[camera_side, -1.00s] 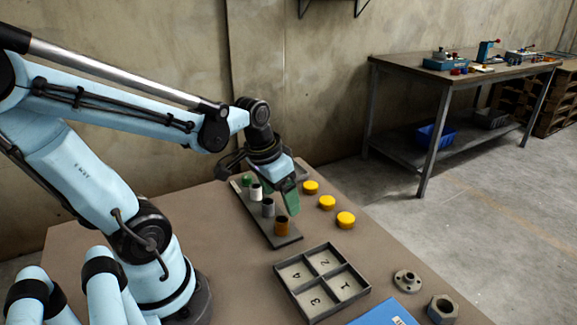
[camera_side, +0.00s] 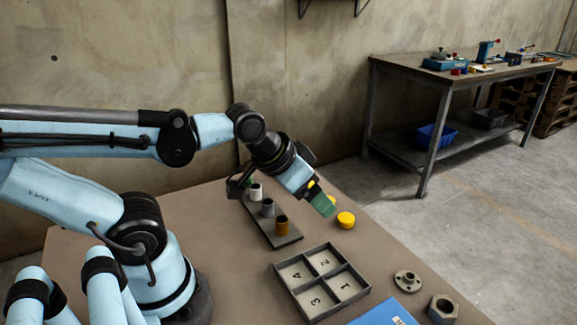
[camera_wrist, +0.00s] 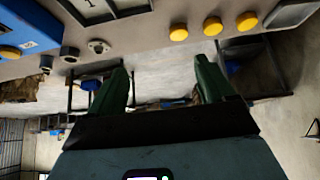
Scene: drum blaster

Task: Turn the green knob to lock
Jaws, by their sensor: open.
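The only green piece on the table is a small green cylinder (camera_side: 251,180), at the far end of a dark strip (camera_side: 286,240). It is partly hidden behind my wrist, so I cannot tell its knob shape or how it is turned. White (camera_side: 257,192), grey (camera_side: 268,208) and orange-brown (camera_side: 281,226) cylinders stand along the same strip. My gripper (camera_side: 324,207) is over the table to the right of the strip, tilted outward, in front of the yellow caps. In the wrist view its two green fingers (camera_wrist: 160,78) are apart with nothing between them.
Yellow caps (camera_side: 345,220) sit right of the strip; the wrist view shows three. A numbered four-compartment tray (camera_side: 320,284), a flange (camera_side: 407,281), a hex nut (camera_side: 442,308) and a blue box (camera_side: 384,313) lie nearer. A workbench (camera_side: 460,70) stands behind, off the table.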

